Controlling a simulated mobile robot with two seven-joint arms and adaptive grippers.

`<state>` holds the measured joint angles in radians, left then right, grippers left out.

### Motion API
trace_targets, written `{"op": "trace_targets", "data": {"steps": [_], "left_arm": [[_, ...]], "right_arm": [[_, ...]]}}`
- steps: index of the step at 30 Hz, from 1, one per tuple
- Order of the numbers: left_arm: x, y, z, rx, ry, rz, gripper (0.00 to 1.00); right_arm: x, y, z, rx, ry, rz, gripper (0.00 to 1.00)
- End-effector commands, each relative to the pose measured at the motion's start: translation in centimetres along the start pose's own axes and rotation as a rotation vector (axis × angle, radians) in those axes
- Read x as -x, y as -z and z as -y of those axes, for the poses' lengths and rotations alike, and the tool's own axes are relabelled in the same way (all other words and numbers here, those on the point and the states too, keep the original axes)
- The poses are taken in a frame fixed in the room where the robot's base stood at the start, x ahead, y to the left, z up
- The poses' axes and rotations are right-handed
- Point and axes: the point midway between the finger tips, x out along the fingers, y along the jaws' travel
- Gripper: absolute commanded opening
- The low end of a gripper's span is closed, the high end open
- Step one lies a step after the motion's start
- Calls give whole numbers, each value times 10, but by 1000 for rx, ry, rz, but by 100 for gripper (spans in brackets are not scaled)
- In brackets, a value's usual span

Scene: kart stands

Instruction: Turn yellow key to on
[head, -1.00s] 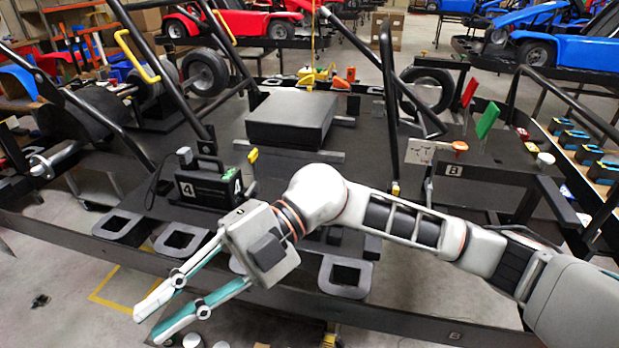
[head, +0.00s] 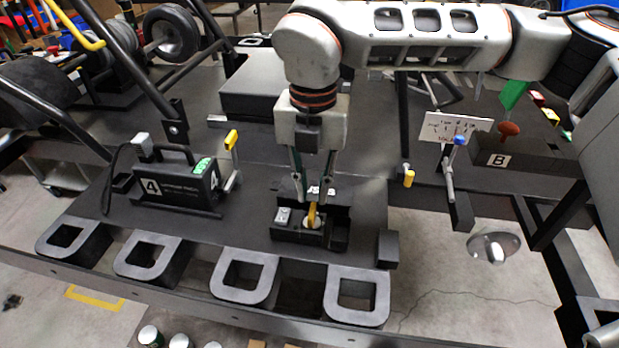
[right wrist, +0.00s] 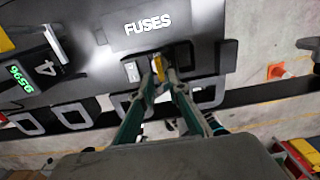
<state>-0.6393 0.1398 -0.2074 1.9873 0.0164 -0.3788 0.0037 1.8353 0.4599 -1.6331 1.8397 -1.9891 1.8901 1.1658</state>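The yellow key (head: 311,214) stands upright in a round light lock on the fuse box (head: 290,232), a black box on the dark deck. In the right wrist view the yellow key (right wrist: 158,68) shows between my fingertips, under the white word FUSES. My right gripper (head: 316,196) points down from above, with its fingertips right at the key. The fingers come close together, but I cannot tell whether they grip the key or only flank it. A small light switch (head: 283,215) sits left of the key. My left gripper is not in view.
A black unit marked 4 (head: 178,186), with a green display and yellow-tipped lever, stands left. At right are a yellow-tipped lever (head: 408,177), a blue-tipped lever (head: 459,142) and a block marked B (head: 520,158).

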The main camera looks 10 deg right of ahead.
Motion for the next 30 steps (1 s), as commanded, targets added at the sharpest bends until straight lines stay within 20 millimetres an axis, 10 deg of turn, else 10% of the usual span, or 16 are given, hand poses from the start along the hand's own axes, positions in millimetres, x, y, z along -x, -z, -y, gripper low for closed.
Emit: {"op": "trace_targets", "data": {"steps": [12, 24, 30], "left_arm": [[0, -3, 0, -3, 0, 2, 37], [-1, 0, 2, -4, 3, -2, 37], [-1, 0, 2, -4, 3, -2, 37]], "right_arm": [[-57, 1, 0, 4, -1, -4, 16], [-64, 1, -1, 4, -2, -3, 16], [-63, 1, -1, 4, -2, -3, 0]]}}
